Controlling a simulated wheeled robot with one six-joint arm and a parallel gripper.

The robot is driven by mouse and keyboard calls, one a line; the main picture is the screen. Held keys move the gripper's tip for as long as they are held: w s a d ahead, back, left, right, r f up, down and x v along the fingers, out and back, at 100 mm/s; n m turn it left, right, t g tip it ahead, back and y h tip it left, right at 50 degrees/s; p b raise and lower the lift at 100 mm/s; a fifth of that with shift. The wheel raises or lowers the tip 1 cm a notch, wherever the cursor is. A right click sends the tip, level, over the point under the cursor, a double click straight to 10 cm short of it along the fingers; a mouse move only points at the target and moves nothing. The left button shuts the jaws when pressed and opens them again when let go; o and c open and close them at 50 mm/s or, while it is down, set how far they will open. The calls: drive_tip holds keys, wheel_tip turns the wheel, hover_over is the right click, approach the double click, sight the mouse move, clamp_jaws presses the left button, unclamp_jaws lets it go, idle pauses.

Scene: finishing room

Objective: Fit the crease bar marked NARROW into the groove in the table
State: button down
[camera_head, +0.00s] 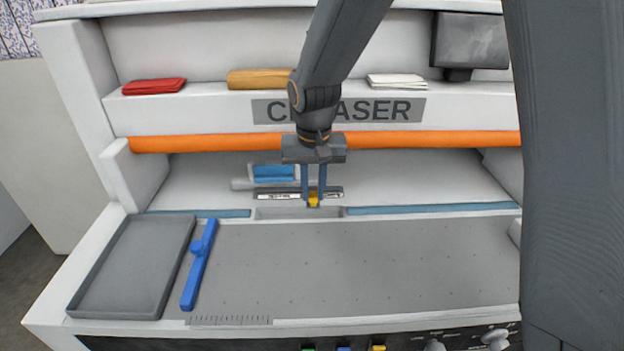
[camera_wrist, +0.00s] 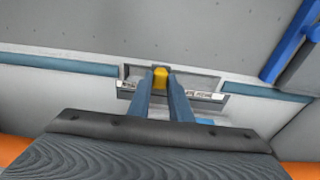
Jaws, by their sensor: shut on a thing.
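My gripper (camera_head: 313,203) is shut on a small yellow block (camera_head: 313,200) at the back of the table. A thin pale bar with dark markings (camera_head: 275,196) runs across behind the fingers; it looks joined to the block, but I cannot be sure. In the wrist view the yellow block (camera_wrist: 160,77) sits between the fingers, with the marked bar (camera_wrist: 205,96) showing on both sides. The markings are too small to read. A pale rectangular recess (camera_head: 275,213) lies beside the block, between two blue strips. I cannot tell whether the bar touches it.
A blue bar with a round knob (camera_head: 200,262) lies on the grey tabletop (camera_head: 370,260), near a grey tray (camera_head: 130,275) at left. A blue block (camera_head: 273,172) and a grey cylinder lie behind my gripper. An orange roll (camera_head: 440,140) spans the back. The tabletop's middle is clear.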

sight(313, 203)
drive_tip(key=shift+f+b, duration=1.5)
drive_tip(key=shift+f, duration=0.85)
drive_tip(key=shift+s+f, duration=0.1)
drive_tip(key=shift+s, duration=0.1)
drive_tip(key=shift+f, duration=0.75)
drive_tip(key=c, duration=1.5)
unclamp_jaws()
drive_tip(key=shift+c, duration=0.2)
drive_tip(key=shift+s+r+b, duration=0.2)
drive_tip(key=shift+r, duration=1.1)
drive_tip(key=shift+s+r+b, duration=0.15)
drive_tip(key=shift+r+b, duration=0.05)
drive_tip(key=shift+r, duration=1.1)
drive_tip(key=shift+s+r+b, duration=0.2)
drive_tip(key=shift+r, duration=1.1)
